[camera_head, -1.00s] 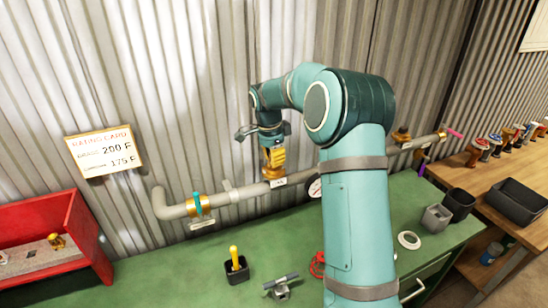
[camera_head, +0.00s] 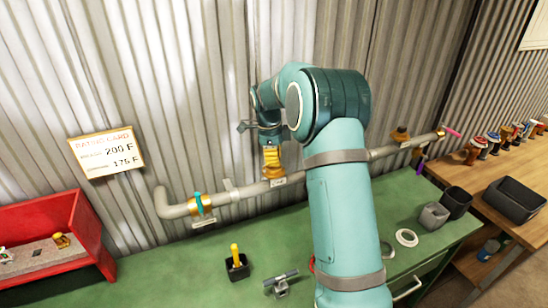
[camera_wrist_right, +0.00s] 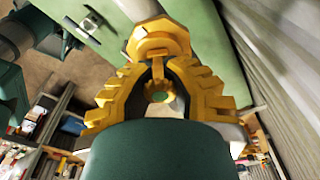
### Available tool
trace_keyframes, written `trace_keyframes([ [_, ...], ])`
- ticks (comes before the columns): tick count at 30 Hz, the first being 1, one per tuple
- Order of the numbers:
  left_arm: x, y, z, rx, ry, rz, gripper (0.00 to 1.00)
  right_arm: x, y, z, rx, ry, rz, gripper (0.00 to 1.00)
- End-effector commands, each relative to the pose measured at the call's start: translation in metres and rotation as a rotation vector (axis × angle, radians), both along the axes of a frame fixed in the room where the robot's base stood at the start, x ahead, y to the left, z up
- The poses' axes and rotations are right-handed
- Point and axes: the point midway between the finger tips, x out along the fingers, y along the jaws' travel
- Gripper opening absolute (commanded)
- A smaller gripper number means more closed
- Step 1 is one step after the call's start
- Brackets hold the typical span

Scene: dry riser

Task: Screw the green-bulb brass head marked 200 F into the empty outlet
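A grey pipe (camera_head: 245,192) runs along the corrugated wall above the green bench. My right gripper (camera_head: 272,165), with yellow fingers, points down at the pipe's middle, just above a small white tag. A brass hexagonal part (camera_wrist_right: 158,42) sits just past the fingertips. The outlet under the gripper is hidden in the head view, and I cannot tell whether the threads are engaged. My left gripper is not in view.
A rating card (camera_head: 106,152) reads 200 F and 175 F. A red tray (camera_head: 85,225) at left holds a brass piece (camera_head: 60,240). A black holder (camera_head: 237,270), a small grey tool (camera_head: 281,282) and a white ring (camera_head: 406,238) stand on the bench (camera_head: 200,270).

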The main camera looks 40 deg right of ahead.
Motion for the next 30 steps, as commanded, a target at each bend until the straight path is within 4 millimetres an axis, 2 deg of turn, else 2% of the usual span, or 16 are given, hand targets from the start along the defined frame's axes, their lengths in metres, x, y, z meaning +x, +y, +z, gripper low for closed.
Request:
trace_keyframes([
  [3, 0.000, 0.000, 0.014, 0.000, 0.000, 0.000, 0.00, 0.001, 0.000, 0.005, -0.003, 0.000, -0.164, 0.00],
  [9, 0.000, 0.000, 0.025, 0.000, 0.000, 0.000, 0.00, 0.001, 0.001, 0.004, -0.001, -0.002, -0.400, 0.00],
  [17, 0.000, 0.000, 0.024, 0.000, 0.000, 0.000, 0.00, 0.001, 0.000, 0.001, -0.002, -0.003, -0.434, 0.00],
  [22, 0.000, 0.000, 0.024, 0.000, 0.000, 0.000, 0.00, 0.000, 0.000, 0.001, -0.001, -0.003, -0.432, 0.58],
  [23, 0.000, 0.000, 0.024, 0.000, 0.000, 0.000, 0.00, 0.000, 0.000, 0.001, -0.001, -0.002, -0.432, 0.62],
  [30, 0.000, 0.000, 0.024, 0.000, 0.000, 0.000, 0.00, 0.000, 0.000, 0.000, 0.000, -0.001, -0.431, 0.62],
])
